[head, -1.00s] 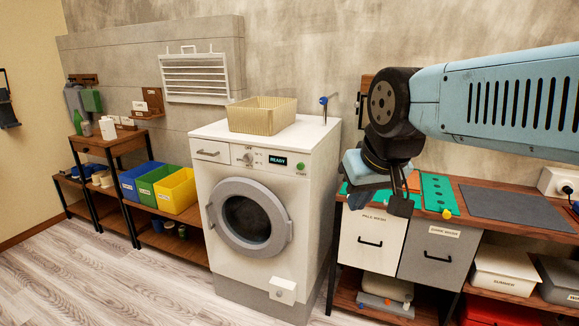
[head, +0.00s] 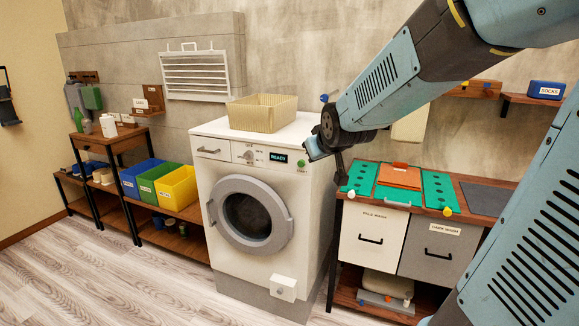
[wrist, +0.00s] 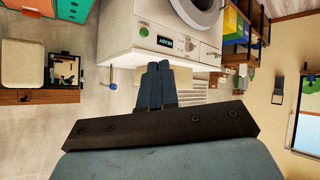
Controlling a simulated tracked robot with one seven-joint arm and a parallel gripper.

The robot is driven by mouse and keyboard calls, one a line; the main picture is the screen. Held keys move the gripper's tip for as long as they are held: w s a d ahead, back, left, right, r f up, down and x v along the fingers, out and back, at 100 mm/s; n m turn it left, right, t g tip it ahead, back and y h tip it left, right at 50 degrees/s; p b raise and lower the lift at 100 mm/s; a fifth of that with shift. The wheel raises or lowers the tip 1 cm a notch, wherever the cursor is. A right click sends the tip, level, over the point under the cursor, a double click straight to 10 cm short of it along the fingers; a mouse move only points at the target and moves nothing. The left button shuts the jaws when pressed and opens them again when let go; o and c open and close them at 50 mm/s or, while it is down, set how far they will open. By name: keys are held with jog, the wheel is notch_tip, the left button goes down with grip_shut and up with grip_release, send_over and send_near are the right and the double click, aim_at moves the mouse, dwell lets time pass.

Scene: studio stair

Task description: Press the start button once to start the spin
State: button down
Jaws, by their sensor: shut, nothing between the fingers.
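The white washing machine (head: 212,170) stands in the middle of the head view with its round door closed. Its round green start button (head: 301,163) is at the right end of the front panel, beside a dark display (head: 279,157) that reads READY. In the wrist view the machine appears upside down, with the green button (wrist: 144,31) beyond the fingers and slightly left of them. My gripper (wrist: 158,66) is shut and empty, its dark fingers together and apart from the button. In the head view my gripper (head: 312,150) is by the machine's upper right front corner, fingers hardly visible.
A beige basket (head: 262,112) sits on the machine top. A blue-handled tap (wrist: 113,86) is near the fingers in the wrist view. A workbench with green boards (head: 440,192) stands to the right; coloured bins (head: 175,188) stand left. The floor in front is clear.

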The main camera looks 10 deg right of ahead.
aim_at(301, 163)
jog(key=w+a+f+n+t+y, duration=0.1)
jog(key=w+f+n+t, duration=0.15)
jog(key=w, duration=0.55)
jog(key=w+a+f+n+t+y, duration=0.15)
jog(key=w+f, duration=0.25)
jog(key=w, duration=0.4)
jog(key=w+f+t, duration=0.4)
jog(key=f+t, duration=0.2)
jog(key=f, duration=0.4)
jog(key=shift+w+f, duration=0.15)
jog(key=shift+f, duration=0.15)
jog(key=shift+d, duration=0.15)
jog(key=shift+w+d, duration=0.85)
jog(key=shift+w, duration=0.35)
jog(key=shift+w+d, duration=0.85)
jog(key=shift+w, duration=0.3)
jog(key=shift+w+d, duration=0.85)
jog(key=shift+w, duration=0.35)
jog(key=shift+w+d+r, duration=0.1)
jog(key=shift+w+d, duration=0.45)
jog(key=shift+w, duration=0.1)
jog(key=shift+s+a, duration=0.55)
jog(key=shift+s, duration=0.25)
